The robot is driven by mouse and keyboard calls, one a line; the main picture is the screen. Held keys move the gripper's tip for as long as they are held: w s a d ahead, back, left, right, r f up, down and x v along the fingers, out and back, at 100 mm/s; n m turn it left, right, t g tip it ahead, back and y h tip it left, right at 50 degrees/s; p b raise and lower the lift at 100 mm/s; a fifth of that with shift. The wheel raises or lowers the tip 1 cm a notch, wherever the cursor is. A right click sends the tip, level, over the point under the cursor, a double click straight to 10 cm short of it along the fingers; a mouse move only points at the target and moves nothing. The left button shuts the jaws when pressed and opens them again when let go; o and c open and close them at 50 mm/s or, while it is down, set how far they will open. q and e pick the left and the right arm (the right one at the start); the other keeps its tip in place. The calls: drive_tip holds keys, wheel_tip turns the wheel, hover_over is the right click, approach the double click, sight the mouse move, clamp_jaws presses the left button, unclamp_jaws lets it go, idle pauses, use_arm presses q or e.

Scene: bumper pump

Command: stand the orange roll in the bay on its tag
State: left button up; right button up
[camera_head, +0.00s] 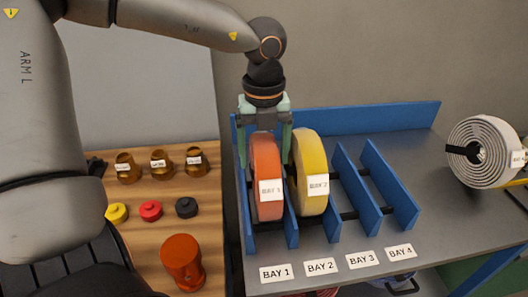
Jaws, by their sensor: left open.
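The orange roll (267,165) stands upright in the leftmost slot of the blue rack (380,185), behind the BAY 1 card (275,273). Its white tag (271,189) reads BAY, but I cannot read the number surely. My left gripper (265,150) is above the rack, pointing down, with its green fingers open on either side of the roll's upper part. I cannot tell whether they touch it. The yellow roll (310,170), tagged BAY 2, stands upright in the second slot. My right gripper is not in view.
The two right slots, by the BAY 3 card (360,258) and BAY 4 card (401,252), look empty. A white coiled hose (482,150) is at the right. A wooden table (212,215) at the left holds brass fittings, coloured caps and an orange cylinder (182,262).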

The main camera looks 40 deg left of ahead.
use_arm(q)
wheel_tip(320, 180, up, 12)
drive_tip(key=shift+r, duration=0.1)
idle(0.5)
idle(0.5)
